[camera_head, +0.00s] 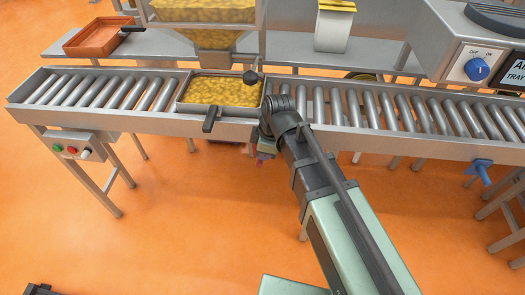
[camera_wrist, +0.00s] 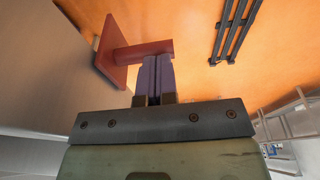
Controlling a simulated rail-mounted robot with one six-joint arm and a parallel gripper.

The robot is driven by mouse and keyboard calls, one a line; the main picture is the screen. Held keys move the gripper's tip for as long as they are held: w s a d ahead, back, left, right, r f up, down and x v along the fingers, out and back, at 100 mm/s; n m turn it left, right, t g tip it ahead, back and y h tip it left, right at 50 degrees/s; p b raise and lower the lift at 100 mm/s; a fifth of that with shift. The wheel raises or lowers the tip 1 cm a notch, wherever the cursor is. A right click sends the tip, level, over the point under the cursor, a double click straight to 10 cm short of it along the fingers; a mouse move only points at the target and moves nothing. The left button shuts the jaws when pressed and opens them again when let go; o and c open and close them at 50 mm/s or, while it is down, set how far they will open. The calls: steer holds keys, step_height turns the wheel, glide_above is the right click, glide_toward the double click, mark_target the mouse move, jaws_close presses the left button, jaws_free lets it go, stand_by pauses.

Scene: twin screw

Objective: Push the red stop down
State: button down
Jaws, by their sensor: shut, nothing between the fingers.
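The red stop (camera_wrist: 112,52) shows in the wrist view as a red plate with a bar (camera_wrist: 146,49) sticking out to the right. My gripper (camera_wrist: 158,58) is shut and empty, its two purple fingers side by side. Its fingertips meet the lower edge of the red bar in the picture; I cannot tell whether they touch it. In the head view my arm reaches to the conveyor's front edge, and the gripper is mostly hidden beneath the wrist. Only a small reddish patch (camera_head: 261,158) shows there, too small to make out.
The roller conveyor (camera_head: 400,146) runs across the head view. A tray of yellow pieces (camera_head: 222,92) sits on it under a hopper (camera_head: 205,38), left of my wrist. A blue stop (camera_head: 480,167) is at the right. A button box (camera_head: 75,146) hangs at the left.

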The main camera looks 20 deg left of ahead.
steer(key=d+r+p, duration=0.2)
steer(key=r+p, duration=0.8)
steer(key=r, duration=0.1)
steer(key=d+r+p, duration=0.2)
steer(key=r+p, duration=0.8)
steer(key=r, duration=0.1)
steer(key=shift+w+p, duration=0.35)
steer(key=shift+w, duration=0.05)
steer(key=shift+r, duration=0.1)
steer(key=s+d+m+h, duration=0.2)
steer(key=d+m, duration=1.7)
steer(key=d, duration=0.7)
steer(key=shift+s+d+f+m, duration=0.15)
steer(key=shift+s+f+m, duration=0.05)
steer(key=shift+s+m, duration=0.15)
